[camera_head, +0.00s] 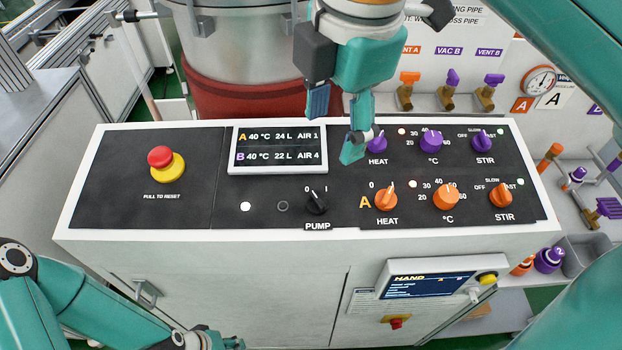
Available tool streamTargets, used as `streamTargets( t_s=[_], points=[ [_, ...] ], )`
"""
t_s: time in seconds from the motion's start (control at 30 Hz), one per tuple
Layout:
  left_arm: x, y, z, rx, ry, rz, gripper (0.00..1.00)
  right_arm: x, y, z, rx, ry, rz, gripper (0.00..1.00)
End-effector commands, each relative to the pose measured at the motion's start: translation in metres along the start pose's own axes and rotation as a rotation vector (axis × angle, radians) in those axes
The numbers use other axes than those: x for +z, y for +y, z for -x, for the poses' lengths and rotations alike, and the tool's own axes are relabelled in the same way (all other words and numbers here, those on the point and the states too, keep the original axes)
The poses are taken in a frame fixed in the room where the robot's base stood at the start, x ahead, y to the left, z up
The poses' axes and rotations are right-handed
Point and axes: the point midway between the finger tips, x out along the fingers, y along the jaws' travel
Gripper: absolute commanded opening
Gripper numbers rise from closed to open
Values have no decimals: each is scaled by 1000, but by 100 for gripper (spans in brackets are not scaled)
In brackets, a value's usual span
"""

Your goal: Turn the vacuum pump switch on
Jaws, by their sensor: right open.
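The pump switch (317,203) is a small black knob labelled PUMP on the black control panel. Marks 0 and I stand above it, and its white pointer seems to lean towards 0. My right gripper (333,137) hangs over the panel, beyond and slightly right of the pump switch. Its two teal fingers are spread and empty. One fingertip is beside the purple HEAT knob (376,141); I cannot tell whether they touch. My left arm is at the bottom left, and only a cut-off bit of its gripper end shows at the bottom edge.
A red emergency button (161,157) is on the panel's left. An orange HEAT knob (386,198) stands right of the pump switch, with more knobs beyond. The display (279,149) is raised behind. A white lamp (245,206) and a dark one (283,206) lie left of the switch.

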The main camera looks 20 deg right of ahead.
Motion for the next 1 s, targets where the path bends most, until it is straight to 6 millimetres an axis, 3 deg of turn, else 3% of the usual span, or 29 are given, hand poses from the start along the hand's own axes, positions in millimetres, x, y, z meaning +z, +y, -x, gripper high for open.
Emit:
streamTargets(
  t_s=[0.27, 0.7, 1.0],
  points=[
    [0, -4, -12, 0, 0, 0, 40, -1, 1, -45, -6, 0, 4, 61],
    [0, -8, -24, 0, 1, 0, 40, -2, 1, -136, -6, 0, 6, 61],
    [0, -9, -25, 0, 1, 0, 40, -2, 2, -164, -3, 1, 6, 61]
  ],
)
